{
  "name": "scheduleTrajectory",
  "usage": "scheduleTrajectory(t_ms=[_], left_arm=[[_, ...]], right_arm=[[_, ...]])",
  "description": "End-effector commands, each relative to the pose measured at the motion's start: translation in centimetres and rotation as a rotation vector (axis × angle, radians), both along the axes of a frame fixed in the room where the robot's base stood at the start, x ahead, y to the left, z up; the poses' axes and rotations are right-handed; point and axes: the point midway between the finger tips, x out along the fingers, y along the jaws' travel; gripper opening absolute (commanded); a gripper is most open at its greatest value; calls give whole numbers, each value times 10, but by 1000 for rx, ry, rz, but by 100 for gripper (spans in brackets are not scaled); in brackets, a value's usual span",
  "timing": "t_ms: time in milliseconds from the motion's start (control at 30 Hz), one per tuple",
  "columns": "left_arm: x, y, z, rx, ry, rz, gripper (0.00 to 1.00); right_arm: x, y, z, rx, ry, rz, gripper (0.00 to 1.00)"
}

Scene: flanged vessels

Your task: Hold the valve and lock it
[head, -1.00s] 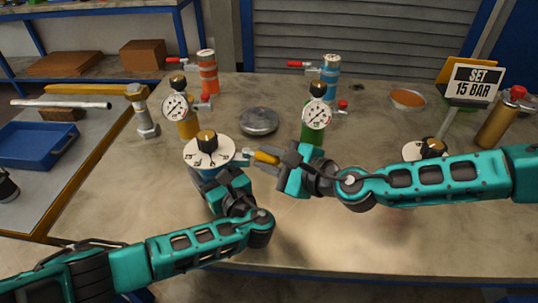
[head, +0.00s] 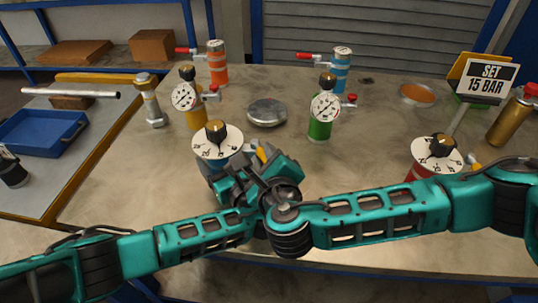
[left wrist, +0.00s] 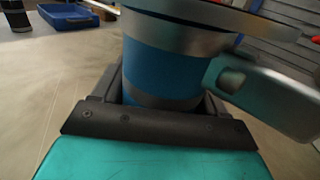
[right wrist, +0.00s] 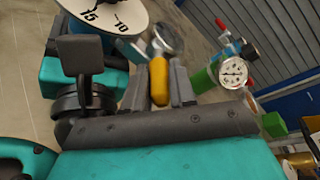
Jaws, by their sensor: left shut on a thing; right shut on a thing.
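The valve has a blue body (left wrist: 162,75) under a white dial plate (head: 218,143) with a black knob (head: 216,130). A yellow handle (right wrist: 158,82) sticks out from its side; only a bit of it shows in the head view (head: 261,154). My left gripper (head: 214,170) is shut on the blue body, a black finger on each side of it in the left wrist view. My right gripper (head: 262,165) is shut on the yellow handle, which lies between its dark fingers in the right wrist view. The right gripper partly hides the valve's lower right side.
A yellow vessel (head: 194,118) and a green vessel (head: 319,129), both with gauges, stand behind. A round metal lid (head: 267,112) lies between them. A red vessel with a dial (head: 437,153) stands at right, near my right arm. A sign reads "SET 15 BAR" (head: 488,78).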

Motion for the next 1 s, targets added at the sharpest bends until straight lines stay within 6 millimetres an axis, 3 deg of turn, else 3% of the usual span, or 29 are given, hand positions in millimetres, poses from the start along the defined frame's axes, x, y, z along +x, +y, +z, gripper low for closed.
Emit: scheduleTrajectory(t_ms=[600, 633, 833, 1000], left_arm=[[-2, -5, -1, -6, -1, -10, 10], [-2, -5, 0, -6, -1, -10, 10], [-1, -3, 0, -5, 0, -6, 10], [-1, -1, -1, -4, 0, -3, 10]], right_arm=[[-1, 4, 1, 4, 1, -36, 0], [-1, 4, 1, 4, 1, -36, 27], [-1, 3, 0, 2, 1, -40, 46], [-1, 2, 0, 2, 1, -41, 47]])
